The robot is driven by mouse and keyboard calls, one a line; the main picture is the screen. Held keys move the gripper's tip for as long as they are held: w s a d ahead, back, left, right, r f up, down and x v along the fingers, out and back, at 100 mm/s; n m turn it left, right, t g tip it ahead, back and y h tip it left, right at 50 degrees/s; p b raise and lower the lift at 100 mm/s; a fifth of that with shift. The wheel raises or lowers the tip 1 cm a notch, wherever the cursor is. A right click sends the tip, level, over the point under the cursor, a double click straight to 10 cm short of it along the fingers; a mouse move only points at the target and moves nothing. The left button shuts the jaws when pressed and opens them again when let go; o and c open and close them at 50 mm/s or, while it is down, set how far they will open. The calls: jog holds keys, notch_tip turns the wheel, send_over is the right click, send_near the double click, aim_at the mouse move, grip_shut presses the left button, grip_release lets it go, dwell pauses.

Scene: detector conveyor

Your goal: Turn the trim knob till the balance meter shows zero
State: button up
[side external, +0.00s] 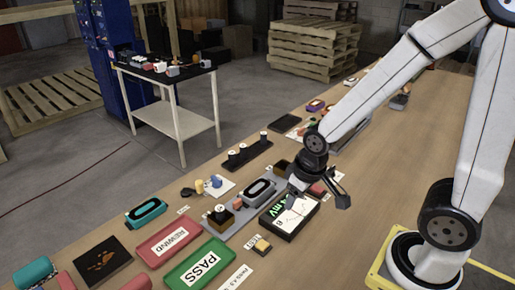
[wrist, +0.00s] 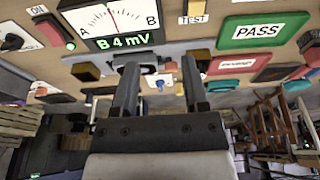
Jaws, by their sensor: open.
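The balance meter (wrist: 112,22) shows at the top of the wrist view, with a white dial marked A and B. Its red needle stands near the middle, and its green readout (wrist: 124,41) reads "B 4 mV". The meter (side external: 290,212) lies below my gripper in the side view. A small blue knob (wrist: 160,86), perhaps the trim knob, sits on a white plate beyond my fingertips; it also shows in the side view (side external: 216,181), left of my gripper (side external: 320,192). My gripper (wrist: 158,66) is open, with nothing seen held between its fingers.
A green PASS panel (wrist: 258,31) and a red panel (wrist: 232,65) lie beside the meter. A yellow TEST button (wrist: 193,8) and a red ON button (wrist: 50,32) are nearby. A dark rack with several small cylinders (side external: 247,152) stands behind the grey plate.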

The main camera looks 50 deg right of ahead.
jog(key=w+d+f+t, duration=0.1)
jog(key=w, duration=1.5)
jog(key=t, duration=0.1)
send_near(216, 178)
jog(key=shift+x, duration=0.8)
jog(key=shift+w+d+f, duration=0.1)
jog(key=shift+x, duration=3.75)
grip_shut()
